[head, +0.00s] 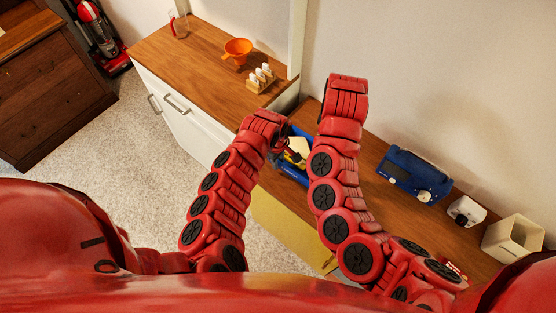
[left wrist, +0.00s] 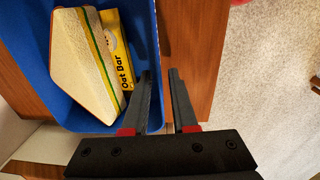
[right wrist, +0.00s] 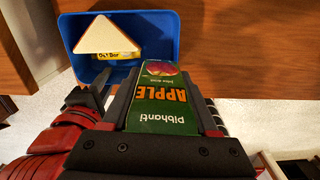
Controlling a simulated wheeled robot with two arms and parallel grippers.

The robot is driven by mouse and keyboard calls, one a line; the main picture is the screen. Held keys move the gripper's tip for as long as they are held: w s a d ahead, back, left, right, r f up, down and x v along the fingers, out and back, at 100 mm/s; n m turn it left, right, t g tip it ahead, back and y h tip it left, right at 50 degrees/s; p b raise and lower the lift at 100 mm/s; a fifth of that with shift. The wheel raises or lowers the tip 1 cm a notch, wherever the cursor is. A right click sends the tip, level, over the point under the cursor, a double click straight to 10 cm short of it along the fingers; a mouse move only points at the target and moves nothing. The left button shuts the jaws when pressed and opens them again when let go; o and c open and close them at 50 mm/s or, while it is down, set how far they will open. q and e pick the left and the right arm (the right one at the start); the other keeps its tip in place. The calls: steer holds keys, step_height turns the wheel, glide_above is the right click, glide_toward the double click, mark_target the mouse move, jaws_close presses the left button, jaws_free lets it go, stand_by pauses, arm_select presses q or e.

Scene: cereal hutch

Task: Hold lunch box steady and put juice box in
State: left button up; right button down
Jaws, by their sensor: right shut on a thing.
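The blue lunch box (left wrist: 80,112) holds a sandwich wedge (left wrist: 80,60) and a yellow oat bar (left wrist: 118,45). It also shows in the right wrist view (right wrist: 168,50) and, partly hidden by my arms, in the head view (head: 291,172). My left gripper (left wrist: 162,98) is open, with one finger inside the box and the other outside its wall; a gap shows beside the wall. My right gripper (right wrist: 163,98) is shut on the green apple juice box (right wrist: 163,110), held near the lunch box, apart from the sandwich. The juice box is hidden in the head view.
The lunch box stands on a wooden counter (head: 376,200). A blue appliance (head: 415,176), a small white device (head: 467,211) and a cream container (head: 512,240) stand to the right. An orange funnel (head: 237,50) and a toast rack (head: 261,78) sit on the left cabinet.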

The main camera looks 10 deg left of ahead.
arm_select(q)
jaws_close()
stand_by(1.4)
